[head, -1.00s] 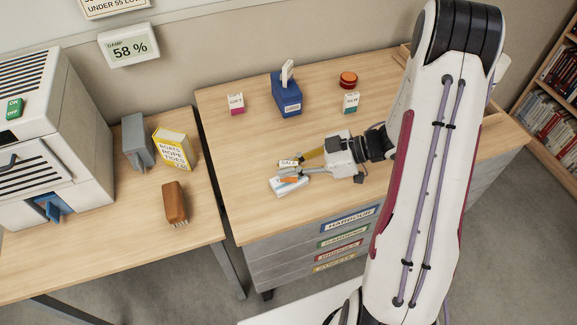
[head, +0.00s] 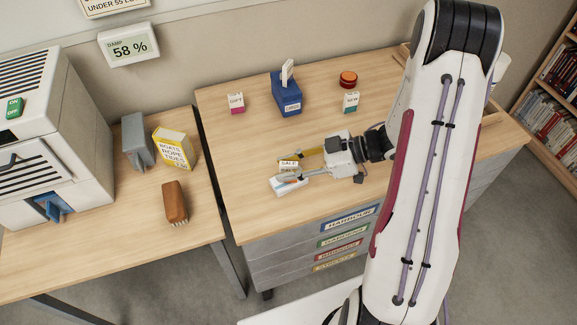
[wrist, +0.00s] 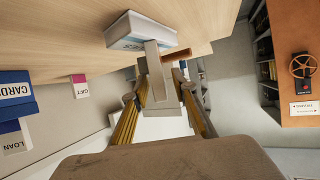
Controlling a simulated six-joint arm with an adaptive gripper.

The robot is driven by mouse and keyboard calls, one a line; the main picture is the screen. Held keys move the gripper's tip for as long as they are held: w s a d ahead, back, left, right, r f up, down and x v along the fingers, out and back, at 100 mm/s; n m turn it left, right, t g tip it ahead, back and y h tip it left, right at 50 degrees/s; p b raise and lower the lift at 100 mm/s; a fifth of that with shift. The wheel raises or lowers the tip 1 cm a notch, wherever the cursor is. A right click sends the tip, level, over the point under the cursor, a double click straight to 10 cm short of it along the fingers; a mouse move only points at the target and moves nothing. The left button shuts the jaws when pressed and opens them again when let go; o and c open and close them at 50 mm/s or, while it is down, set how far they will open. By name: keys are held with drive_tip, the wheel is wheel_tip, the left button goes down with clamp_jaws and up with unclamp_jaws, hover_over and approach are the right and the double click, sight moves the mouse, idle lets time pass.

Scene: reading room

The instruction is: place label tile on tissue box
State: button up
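The label tile (head: 288,166), yellow-edged with "SALE" on its front, is upright between my fingertips in the head view. It appears to stand on the tissue box (head: 279,191), a low white box near the front of the wooden cabinet top. The box also shows in the wrist view (wrist: 128,27), at the top. My gripper (head: 283,168) reaches in from the right, its yellow finger behind the tile and its grey finger in front. The fingers look spread, with gaps beside the tile. The tile's lower edge is partly hidden by the near finger.
A brown brush (head: 174,203) lies on the left table. The cabinet's front edge is close.

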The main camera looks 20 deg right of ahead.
drive_tip(key=shift+r, duration=0.1)
drive_tip(key=v, duration=1.2)
idle(0.5)
